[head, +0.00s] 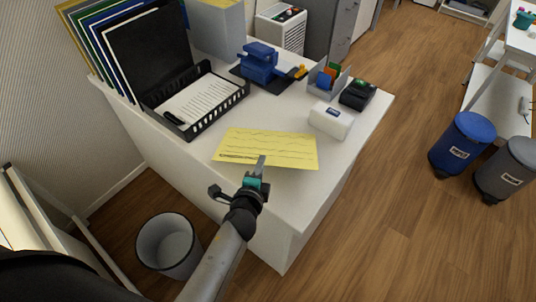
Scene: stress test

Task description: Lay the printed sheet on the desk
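A yellow sheet with dark printed lines (290,149) is over the front part of the white desk (335,155), roughly level. My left gripper (261,164) is at the sheet's near edge, with one finger showing on top of the sheet. The other finger is hidden, and the gripper looks shut on that edge. A shadow shows on the desk by the near edge; I cannot tell how far the sheet is above the desktop. My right gripper is not in view.
A black tray with white paper (238,92), a blue device (260,64), a card holder (327,77), a white box (330,120) and a black device (357,95) stand behind. Bare desktop lies around the sheet. A waste bin (147,247) stands on the floor.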

